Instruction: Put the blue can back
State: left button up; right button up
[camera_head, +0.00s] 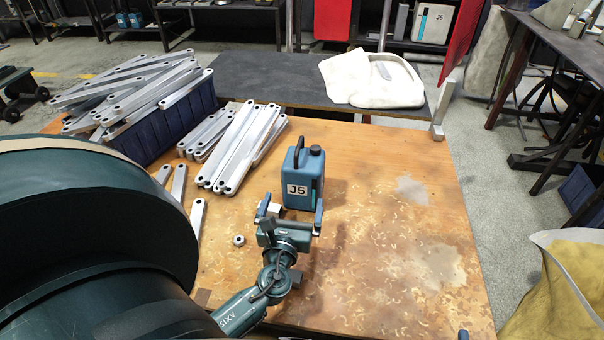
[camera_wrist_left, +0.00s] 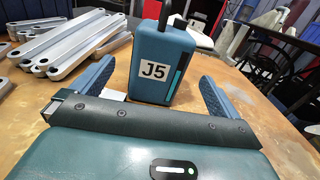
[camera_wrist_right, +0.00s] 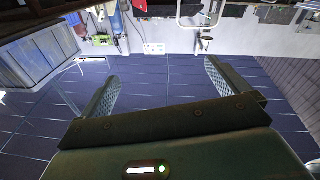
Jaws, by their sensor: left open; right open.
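The blue can (camera_head: 310,170), labelled J5 with a dark cap and handle, stands upright on the wooden table (camera_head: 390,230). My left gripper (camera_head: 292,204) is open on the near side of the can, its two fingers pointing toward it. In the left wrist view the can (camera_wrist_left: 160,52) stands between and just beyond the spread fingers (camera_wrist_left: 156,75), with a gap on both sides. I cannot tell how far the tips reach along it. In the right wrist view my right gripper (camera_wrist_right: 163,75) is open and empty, with dark floor beyond.
Galvanized bars (camera_head: 240,148) lie left of the can, and a blue crate (camera_head: 180,128) heaped with more stands behind them. A nut (camera_head: 239,240) lies near my left gripper. The table's right side is clear. A dark bench (camera_head: 280,82) behind holds a white cloth-like item (camera_head: 375,78).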

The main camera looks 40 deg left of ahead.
aim_at(304, 166)
pick_arm(q)
jog(key=b+x, duration=0.1)
jog(key=x, duration=1.1)
jog(key=shift+w+b, duration=0.3)
jog(key=shift+w, duration=0.15)
jog(key=c, duration=1.5)
jog(key=shift+r, duration=0.2)
jog(key=shift+c, duration=0.5)
jog(key=shift+r, duration=0.1)
